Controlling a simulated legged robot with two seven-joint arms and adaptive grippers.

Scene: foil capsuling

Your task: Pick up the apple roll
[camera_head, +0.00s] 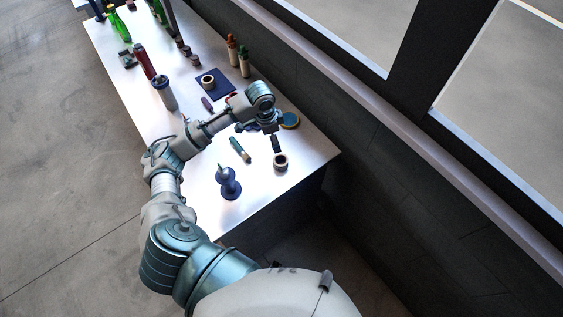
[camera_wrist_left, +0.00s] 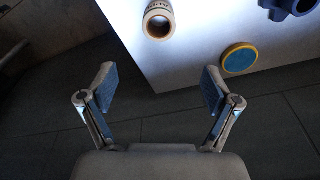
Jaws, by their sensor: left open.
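A pale roll with a dark open core (camera_head: 281,161) stands on the white table near its right edge. A second similar roll (camera_head: 208,82) sits on a navy mat farther back; I cannot tell by label which is the apple roll. My left gripper (camera_head: 276,143) is above the table edge, just behind the nearer roll in the head view. In the left wrist view its fingers (camera_wrist_left: 158,90) are wide apart and empty, with the roll beyond them. My right gripper is not in view.
A blue and yellow disc (camera_head: 289,121) lies on the table (camera_head: 310,160) close to the gripper. A dark blue stand (camera_head: 230,185) and a teal-handled brush-like tool (camera_head: 240,150) are nearby. A grey tumbler (camera_head: 164,93) and several bottles stand farther back. A dark wall runs along the right.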

